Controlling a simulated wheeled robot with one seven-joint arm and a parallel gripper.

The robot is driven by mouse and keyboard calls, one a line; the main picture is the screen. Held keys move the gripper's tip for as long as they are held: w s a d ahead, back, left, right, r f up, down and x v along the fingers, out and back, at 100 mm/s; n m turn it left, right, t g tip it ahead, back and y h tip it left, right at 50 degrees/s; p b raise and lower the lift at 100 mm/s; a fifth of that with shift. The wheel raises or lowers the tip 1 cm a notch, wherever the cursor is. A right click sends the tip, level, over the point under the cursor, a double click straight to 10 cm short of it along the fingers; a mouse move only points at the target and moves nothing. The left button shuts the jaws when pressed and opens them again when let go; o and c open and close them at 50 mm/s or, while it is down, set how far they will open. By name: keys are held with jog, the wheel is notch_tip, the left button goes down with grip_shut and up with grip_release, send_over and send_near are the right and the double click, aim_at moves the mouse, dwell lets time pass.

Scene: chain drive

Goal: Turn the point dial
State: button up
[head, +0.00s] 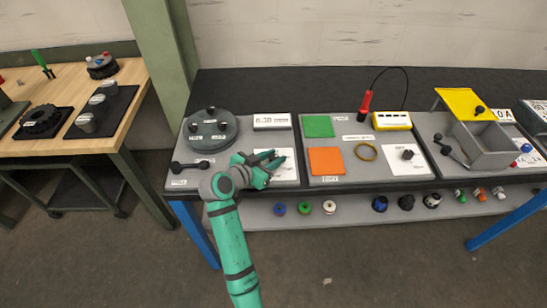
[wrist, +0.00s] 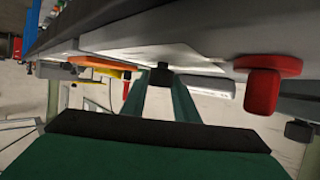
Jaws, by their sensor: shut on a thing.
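My gripper (head: 273,162) is over the white plate (head: 288,174) on the left grey panel, beside the display box reading about 6.30. In the wrist view my gripper's two green fingers (wrist: 161,92) converge on a small black dial (wrist: 161,75) that stands out from the white plate (wrist: 150,52). The fingers are shut on this dial. In the head view the fingers hide the dial, so its pointer and marks cannot be read. A similar black dial (head: 407,154) sits on another white plate of the middle panel, apart from my gripper.
A round dark fixture (head: 210,130) with knobs and a black lever (head: 190,166) lie left of my gripper. The orange square (head: 326,161) and green square (head: 318,126) lie to the right. A red knob (wrist: 262,88) stands near the fingers in the wrist view.

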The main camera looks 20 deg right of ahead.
jog(key=shift+m+g, duration=0.3)
jog(key=shift+g, duration=0.1)
jog(key=o, duration=1.1)
jog(key=shift+w+f, duration=0.1)
jog(key=shift+c, duration=0.2)
jog(key=v, duration=1.1)
jog(key=shift+d, duration=0.1)
jog(key=shift+f, duration=0.1)
